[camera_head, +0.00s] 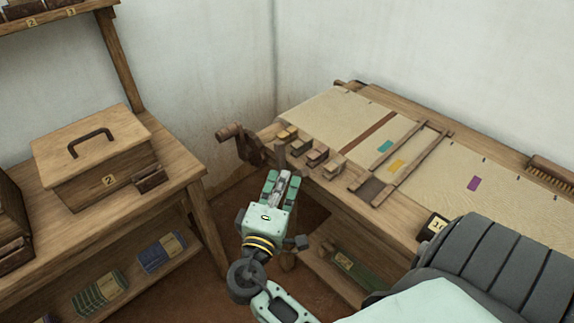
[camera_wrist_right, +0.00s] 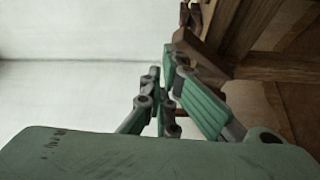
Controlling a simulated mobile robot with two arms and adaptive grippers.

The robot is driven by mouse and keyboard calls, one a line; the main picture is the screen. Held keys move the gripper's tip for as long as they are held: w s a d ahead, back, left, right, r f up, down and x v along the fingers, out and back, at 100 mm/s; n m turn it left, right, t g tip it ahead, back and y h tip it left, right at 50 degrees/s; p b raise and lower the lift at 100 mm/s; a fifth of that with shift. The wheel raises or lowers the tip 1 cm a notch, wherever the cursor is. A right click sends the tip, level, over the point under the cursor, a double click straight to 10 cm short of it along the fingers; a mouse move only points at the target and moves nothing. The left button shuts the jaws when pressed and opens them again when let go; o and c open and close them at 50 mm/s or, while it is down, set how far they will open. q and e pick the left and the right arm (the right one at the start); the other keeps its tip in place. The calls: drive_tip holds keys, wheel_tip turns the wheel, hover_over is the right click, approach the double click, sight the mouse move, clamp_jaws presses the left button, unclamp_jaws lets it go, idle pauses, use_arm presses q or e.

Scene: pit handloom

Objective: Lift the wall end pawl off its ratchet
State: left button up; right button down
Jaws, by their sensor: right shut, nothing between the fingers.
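At the wall end of the loom (camera_head: 334,130), a dark wooden ratchet part (camera_head: 250,150) sits at the corner, with a round wooden beam end (camera_head: 229,131) beside it. I cannot make out the pawl separately from the ratchet. My right gripper (camera_head: 284,174) is shut and empty, just in front of the loom's near edge and to the right of and below the ratchet part. In the right wrist view my right gripper (camera_wrist_right: 168,72) points toward dark wood (camera_wrist_right: 190,42) at the loom's corner, with a visible gap. My left gripper is out of view.
Several small wooden blocks (camera_head: 317,155) line the loom's near edge. A wooden frame (camera_head: 400,163) lies across the cloth. A table with a lidded box (camera_head: 95,150) stands at left. A lower shelf (camera_head: 325,270) runs under the loom. Open floor lies between them.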

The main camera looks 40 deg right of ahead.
drive_tip(key=v, duration=0.8)
drive_tip(key=s+a+f+n+g+y, duration=0.1)
drive_tip(key=a+f+n+y, duration=0.15)
drive_tip(key=f, duration=0.85)
drive_tip(key=a+f+n+g+y+p, duration=0.1)
drive_tip(key=f+y, duration=0.3)
drive_tip(key=f, duration=0.7)
drive_tip(key=s+a+f+n+y, duration=0.1)
drive_tip(key=a+f+n+y, duration=0.15)
drive_tip(key=f, duration=0.75)
drive_tip(key=s+f+m+g+y, duration=0.3)
drive_tip(key=s+f+g+y, duration=0.1)
drive_tip(key=s+f, duration=0.95)
use_arm(q)
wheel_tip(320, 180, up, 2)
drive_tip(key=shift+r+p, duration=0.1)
drive_tip(key=shift+p, duration=0.5)
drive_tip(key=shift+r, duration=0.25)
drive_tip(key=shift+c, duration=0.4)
use_arm(e)
drive_tip(key=s+d+f+m+g+y, duration=0.1)
drive_tip(key=s+d+f+m, duration=0.1)
drive_tip(key=s+f, duration=0.3)
drive_tip(key=s+d+f+m+g+y, duration=0.1)
drive_tip(key=s+f+m, duration=0.3)
drive_tip(key=s, duration=0.7)
drive_tip(key=shift+s+d+f+g, duration=0.25)
drive_tip(key=shift+d+f+g, duration=0.35)
drive_tip(key=shift+f+g, duration=0.15)
